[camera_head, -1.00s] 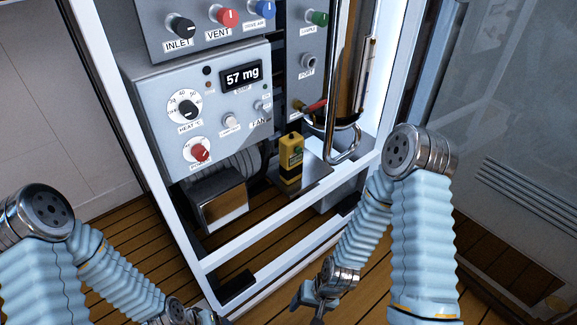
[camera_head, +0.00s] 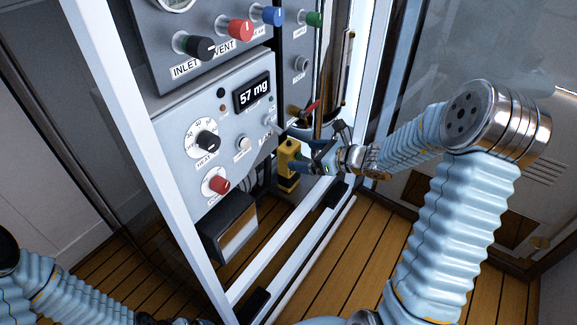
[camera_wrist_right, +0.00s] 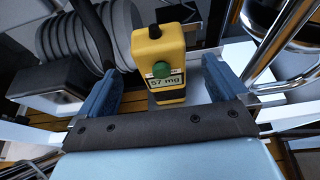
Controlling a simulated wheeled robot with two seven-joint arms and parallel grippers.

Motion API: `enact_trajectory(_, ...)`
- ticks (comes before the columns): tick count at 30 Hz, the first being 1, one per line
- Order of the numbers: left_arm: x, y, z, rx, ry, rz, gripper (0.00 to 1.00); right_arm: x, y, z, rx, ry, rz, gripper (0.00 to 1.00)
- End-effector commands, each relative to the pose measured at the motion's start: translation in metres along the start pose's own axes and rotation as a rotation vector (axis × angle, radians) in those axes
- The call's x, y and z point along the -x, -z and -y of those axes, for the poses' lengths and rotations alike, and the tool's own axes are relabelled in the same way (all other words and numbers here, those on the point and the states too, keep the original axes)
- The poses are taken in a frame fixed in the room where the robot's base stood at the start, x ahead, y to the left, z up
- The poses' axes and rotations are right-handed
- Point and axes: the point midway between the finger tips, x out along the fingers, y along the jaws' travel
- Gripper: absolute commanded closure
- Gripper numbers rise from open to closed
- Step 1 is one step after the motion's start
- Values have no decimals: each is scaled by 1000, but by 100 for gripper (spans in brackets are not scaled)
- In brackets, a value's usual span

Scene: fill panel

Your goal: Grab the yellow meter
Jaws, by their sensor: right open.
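The yellow meter (camera_head: 287,160) stands inside the cabinet frame, below the grey control panel. My right gripper (camera_head: 312,157) is just to the right of the meter in the head view. In the right wrist view my right gripper (camera_wrist_right: 160,88) is open, with one blue finger on each side of the meter.
The grey control panel (camera_head: 225,140) with dials and a 57 mg display stands left of the meter. A red-handled valve (camera_head: 310,107) is close above the gripper. White frame bars (camera_head: 300,235) run below. In the wrist view a ribbed hose (camera_wrist_right: 85,45) and chrome pipe (camera_wrist_right: 280,68) flank the meter.

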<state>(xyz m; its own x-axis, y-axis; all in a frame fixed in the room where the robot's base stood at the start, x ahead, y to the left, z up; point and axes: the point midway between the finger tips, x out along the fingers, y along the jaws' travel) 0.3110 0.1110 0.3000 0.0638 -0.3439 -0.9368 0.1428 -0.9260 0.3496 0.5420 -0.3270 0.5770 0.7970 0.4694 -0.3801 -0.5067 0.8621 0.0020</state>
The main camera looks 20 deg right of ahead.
Motion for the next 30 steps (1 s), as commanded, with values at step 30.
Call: enact_trajectory(30,2,-1,-2,-1,-1,2,0,-68,-5,0,2,0,-3,34)
